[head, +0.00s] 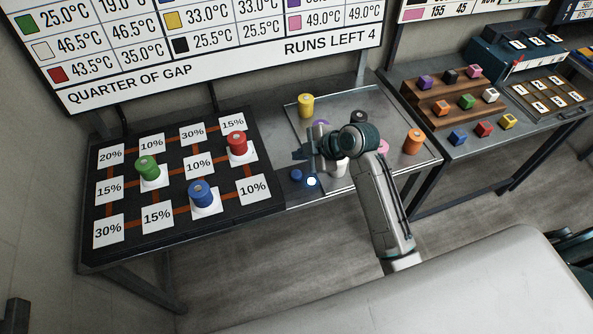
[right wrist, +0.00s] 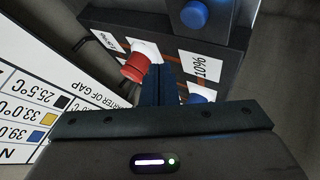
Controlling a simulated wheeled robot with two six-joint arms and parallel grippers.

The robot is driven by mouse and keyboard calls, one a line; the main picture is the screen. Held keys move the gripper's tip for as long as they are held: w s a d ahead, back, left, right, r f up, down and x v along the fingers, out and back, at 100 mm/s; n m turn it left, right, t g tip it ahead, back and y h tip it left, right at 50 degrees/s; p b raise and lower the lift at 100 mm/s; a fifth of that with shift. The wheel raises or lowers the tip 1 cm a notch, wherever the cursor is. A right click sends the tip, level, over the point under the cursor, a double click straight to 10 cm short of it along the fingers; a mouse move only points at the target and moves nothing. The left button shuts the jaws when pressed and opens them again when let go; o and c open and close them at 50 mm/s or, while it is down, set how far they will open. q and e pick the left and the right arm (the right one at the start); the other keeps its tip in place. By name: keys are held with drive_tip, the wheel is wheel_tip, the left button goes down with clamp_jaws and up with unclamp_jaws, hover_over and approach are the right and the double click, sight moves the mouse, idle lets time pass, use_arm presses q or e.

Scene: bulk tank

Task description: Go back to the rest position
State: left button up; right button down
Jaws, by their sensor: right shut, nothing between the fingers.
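My right gripper (head: 312,150) is shut and empty. It hangs above the left part of the metal tray, near the right edge of the black percent board (head: 118,225). In the right wrist view its closed fingers (right wrist: 160,85) point toward the board, with nothing between them. My left gripper is not in view. On the board stand a green cylinder (head: 147,167), a blue cylinder (head: 202,193) and a red cylinder (head: 238,143). The red cylinder (right wrist: 135,67) and the blue one (right wrist: 200,97) also show in the right wrist view.
The metal tray (head: 345,97) holds yellow (head: 306,104), orange (head: 412,141) and other cylinders, some partly hidden by my right arm. A blue button (head: 296,175) sits at the table front. A wall chart (head: 220,60) stands behind. Another table (head: 450,140) with coloured cubes is right.

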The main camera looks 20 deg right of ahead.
drive_tip(key=s+d+f+m+g+h, duration=0.1)
drive_tip(key=s+d+f+m+h, duration=0.15)
drive_tip(key=s+m, duration=0.55)
drive_tip(key=s+d+f+m+g+h, duration=0.1)
drive_tip(key=s+d+m+h, duration=0.2)
drive_tip(key=s, duration=0.9)
drive_tip(key=s+d+f+m+g+h, duration=0.1)
drive_tip(key=s+d+m+h, duration=0.1)
drive_tip(key=s+d+m, duration=0.5)
drive_tip(key=s+f+g+b, duration=0.1)
drive_tip(key=s+f+b, duration=0.2)
drive_tip(key=f, duration=3.1)
drive_tip(key=s+d+f+g+b, duration=0.1)
drive_tip(key=s+f, duration=1.7)
drive_tip(key=f, duration=0.2)
drive_tip(key=shift+s+f+n+b, duration=0.15)
drive_tip(key=shift+s+n+b, duration=0.05)
drive_tip(key=shift+n+b, duration=0.15)
